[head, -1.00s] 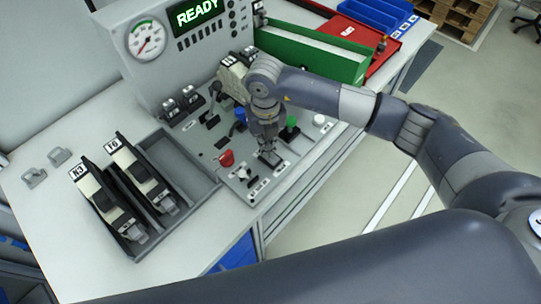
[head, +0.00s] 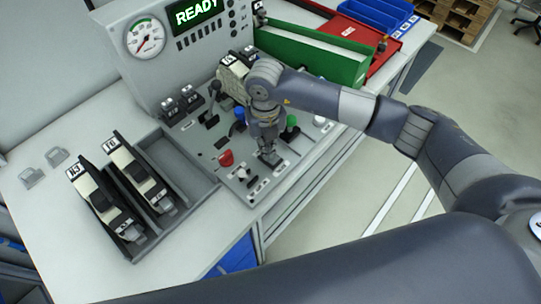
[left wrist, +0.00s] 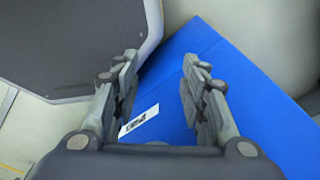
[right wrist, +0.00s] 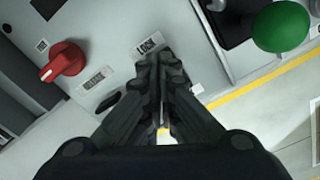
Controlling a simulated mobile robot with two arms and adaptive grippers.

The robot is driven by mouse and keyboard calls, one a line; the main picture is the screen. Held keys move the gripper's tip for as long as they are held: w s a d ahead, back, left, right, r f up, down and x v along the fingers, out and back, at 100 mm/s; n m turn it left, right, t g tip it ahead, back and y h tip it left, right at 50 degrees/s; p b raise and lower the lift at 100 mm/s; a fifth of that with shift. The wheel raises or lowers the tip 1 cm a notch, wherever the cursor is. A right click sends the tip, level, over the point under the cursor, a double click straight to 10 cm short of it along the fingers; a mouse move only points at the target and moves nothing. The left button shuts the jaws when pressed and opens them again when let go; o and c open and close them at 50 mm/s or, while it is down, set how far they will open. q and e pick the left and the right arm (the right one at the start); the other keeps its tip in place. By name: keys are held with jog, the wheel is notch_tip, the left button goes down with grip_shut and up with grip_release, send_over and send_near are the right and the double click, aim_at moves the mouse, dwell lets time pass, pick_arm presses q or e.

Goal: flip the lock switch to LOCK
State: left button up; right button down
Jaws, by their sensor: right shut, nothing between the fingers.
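My right gripper (head: 270,158) is over the front part of the grey control panel (head: 213,138), pointing down. In the right wrist view the right gripper (right wrist: 160,62) is shut and empty, with its fingertips beside the LOCK label (right wrist: 150,43). The fingers cover the panel just below that label, and I cannot make out the lock switch itself or its position. A dark oval part (right wrist: 108,102) lies left of the fingers. My left gripper (left wrist: 158,78) is open and empty above a blue surface, and is not in the head view.
Near the right fingers are a red knob (right wrist: 63,62) and a green button (right wrist: 282,26). Left of the panel, a grey tray (head: 190,196) holds two numbered units. A READY display (head: 196,12) and a gauge (head: 146,37) stand behind. A green bin (head: 310,52) is at the back right.

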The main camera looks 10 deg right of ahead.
jog(key=shift+s, duration=0.1)
jog(key=shift+r+p, duration=0.7)
jog(key=shift+r, duration=0.15)
jog(key=shift+r+p, duration=1.4)
jog(key=shift+r, duration=1.15)
